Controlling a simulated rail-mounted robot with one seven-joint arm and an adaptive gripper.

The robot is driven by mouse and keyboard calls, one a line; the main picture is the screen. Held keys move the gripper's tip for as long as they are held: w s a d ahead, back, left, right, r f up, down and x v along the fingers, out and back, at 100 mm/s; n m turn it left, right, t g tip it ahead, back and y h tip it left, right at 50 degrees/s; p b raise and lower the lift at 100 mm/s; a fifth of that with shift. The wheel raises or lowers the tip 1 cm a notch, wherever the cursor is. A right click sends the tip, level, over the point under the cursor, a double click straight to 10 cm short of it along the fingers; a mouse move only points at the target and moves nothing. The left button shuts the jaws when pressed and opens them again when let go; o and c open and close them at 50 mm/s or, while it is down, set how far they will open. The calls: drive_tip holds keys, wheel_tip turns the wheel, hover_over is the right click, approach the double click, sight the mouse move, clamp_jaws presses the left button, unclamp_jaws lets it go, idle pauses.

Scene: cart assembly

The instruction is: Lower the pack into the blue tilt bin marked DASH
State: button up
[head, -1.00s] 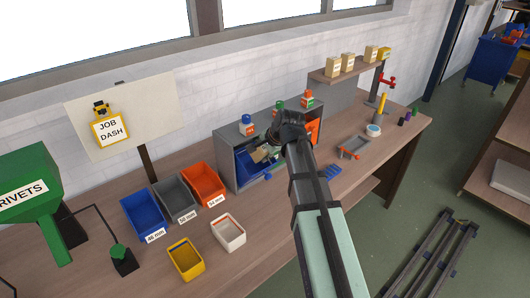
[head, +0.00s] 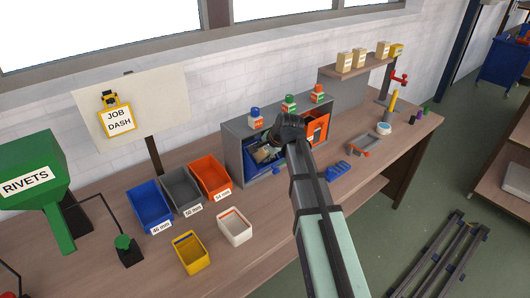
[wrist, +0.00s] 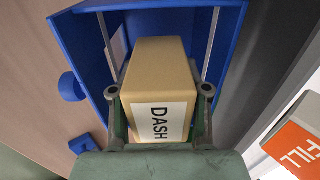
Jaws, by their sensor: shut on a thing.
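The pack (wrist: 162,85) is a tan box with a white label reading DASH. My gripper (wrist: 160,92) is shut on it, one finger on each side. In the wrist view the pack lies between the side walls of the open blue tilt bin (wrist: 75,45). I cannot tell whether it touches the bin's floor. In the head view the blue bin (head: 248,164) tilts out of the grey cabinet's left side, with the pack (head: 264,154) at its mouth. My wrist covers part of both, and no DASH mark on the bin shows.
Several bottles stand on top, including a green one (head: 289,103). Blue, grey and orange trays (head: 212,178) stand at left.

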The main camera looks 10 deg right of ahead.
drive_tip(key=o, duration=1.3)
drive_tip(key=v, duration=1.2)
drive_tip(key=shift+s, duration=0.1)
